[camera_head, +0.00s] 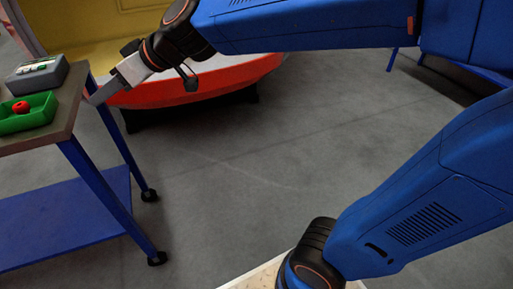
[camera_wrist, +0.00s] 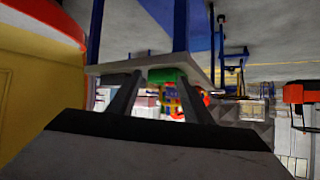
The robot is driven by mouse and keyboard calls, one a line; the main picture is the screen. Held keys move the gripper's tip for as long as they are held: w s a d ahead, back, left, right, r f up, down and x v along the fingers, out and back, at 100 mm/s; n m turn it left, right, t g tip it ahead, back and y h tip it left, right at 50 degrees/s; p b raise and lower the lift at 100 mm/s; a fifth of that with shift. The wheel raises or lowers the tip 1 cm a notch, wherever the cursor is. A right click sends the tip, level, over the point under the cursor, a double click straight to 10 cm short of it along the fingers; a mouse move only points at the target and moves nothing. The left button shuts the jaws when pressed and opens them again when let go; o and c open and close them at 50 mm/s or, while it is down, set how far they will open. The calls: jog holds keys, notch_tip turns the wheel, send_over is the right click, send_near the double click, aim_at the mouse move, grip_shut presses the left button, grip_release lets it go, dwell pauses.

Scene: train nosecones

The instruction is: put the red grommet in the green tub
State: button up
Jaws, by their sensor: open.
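The green tub (camera_head: 40,119) is a shallow open box on the table top at the left edge of the head view. A small round red thing, which looks like the red grommet (camera_head: 21,107), sits inside it. My gripper (camera_head: 96,95) is open, just right of the table's edge and to the right of the tub. Nothing shows between its fingers in the head view. In the wrist view my gripper (camera_wrist: 158,82) has its two fingers apart, with the table edge and a bit of the green tub (camera_wrist: 163,75) beyond them. The grommet is not clear there.
The table (camera_head: 66,127) has blue legs, a lower shelf and castors. A grey box (camera_head: 38,75) with a light top panel stands behind the tub. A large red and yellow nosecone (camera_head: 215,82) stands behind my gripper. The grey floor (camera_head: 230,170) is clear.

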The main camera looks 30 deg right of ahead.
jog(key=s+d+f+m+h, duration=0.3)
jog(key=s+d+f, duration=0.2)
jog(key=d, duration=0.6)
jog(key=s+d+f+m+g+h, duration=0.1)
jog(key=s+d+f+m+h, duration=0.2)
jog(key=s+d+f, duration=0.3)
jog(key=s+d+f+m+h, duration=0.3)
jog(key=s+d+f, duration=0.3)
jog(key=d, duration=1)
jog(key=s+m, duration=0.1)
jog(key=s, duration=0.2)
jog(key=shift+s+d+g+h, duration=0.15)
jog(key=shift+g+h, duration=0.25)
